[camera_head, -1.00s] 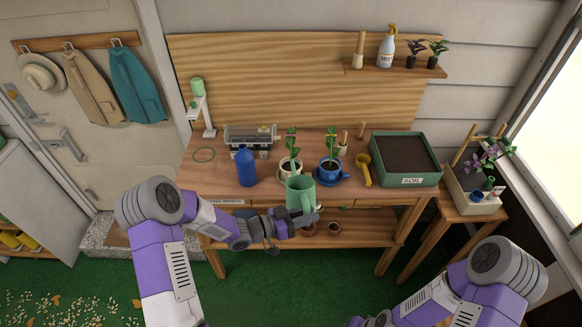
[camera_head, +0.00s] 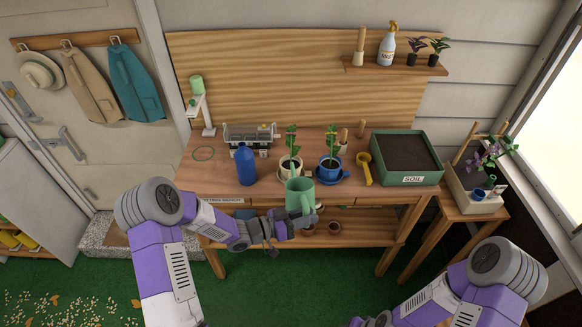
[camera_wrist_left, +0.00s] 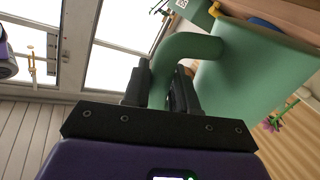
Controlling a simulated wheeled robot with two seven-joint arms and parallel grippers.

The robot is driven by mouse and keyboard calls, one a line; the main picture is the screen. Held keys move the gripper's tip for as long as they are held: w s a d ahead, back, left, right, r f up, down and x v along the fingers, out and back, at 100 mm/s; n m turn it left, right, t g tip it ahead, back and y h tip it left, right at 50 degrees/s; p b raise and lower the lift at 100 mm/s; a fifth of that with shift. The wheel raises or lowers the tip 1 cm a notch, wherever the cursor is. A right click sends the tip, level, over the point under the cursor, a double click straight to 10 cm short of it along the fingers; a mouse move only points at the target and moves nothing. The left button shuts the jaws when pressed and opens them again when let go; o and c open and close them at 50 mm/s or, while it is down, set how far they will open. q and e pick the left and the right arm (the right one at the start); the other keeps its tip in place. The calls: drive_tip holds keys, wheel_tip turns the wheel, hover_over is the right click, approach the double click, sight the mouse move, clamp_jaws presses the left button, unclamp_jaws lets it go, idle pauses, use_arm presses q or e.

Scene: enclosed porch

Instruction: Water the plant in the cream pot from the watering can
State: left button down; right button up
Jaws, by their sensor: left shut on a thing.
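The green watering can (camera_head: 299,196) is in front of the bench's front edge in the head view, its spout side toward the cream pot. My left gripper (camera_head: 297,221) is shut on the can's handle; the left wrist view shows the handle (camera_wrist_left: 184,48) between its two fingers (camera_wrist_left: 162,88). The cream pot (camera_head: 289,170) with a leafy green plant (camera_head: 291,143) stands on the bench just behind the can, partly hidden by it. Whether water flows cannot be seen. My right arm shows at the lower right, but its gripper is not clearly visible.
A blue pot (camera_head: 329,172) with a similar plant stands right of the cream pot. A blue bottle (camera_head: 245,166) stands left, and a yellow scoop (camera_head: 364,169) and green soil tray (camera_head: 407,180) lie right. The bench's left front is clear.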

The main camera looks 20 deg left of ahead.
sight(306, 206)
use_arm(q)
drive_tip(key=shift+w+r+n+p, duration=0.1)
drive_tip(key=shift+r+n+p, duration=0.2)
drive_tip(key=shift+r+p, duration=0.5)
drive_tip(key=shift+r, duration=0.1)
drive_tip(key=shift+w+a+r+p, duration=0.1)
drive_tip(key=shift+r+p, duration=0.55)
drive_tip(key=shift+p, duration=0.1)
drive_tip(key=shift+n, duration=0.3)
drive_tip(key=shift+w+r+p, duration=0.15)
drive_tip(key=shift+r+p, duration=0.5)
drive_tip(key=shift+p, duration=0.15)
drive_tip(key=shift+a+r, duration=0.1)
drive_tip(key=shift+w+r+n+p, duration=0.15)
drive_tip(key=shift+r+n+p, duration=0.4)
drive_tip(key=shift+p, duration=0.25)
drive_tip(key=shift+g, duration=0.3)
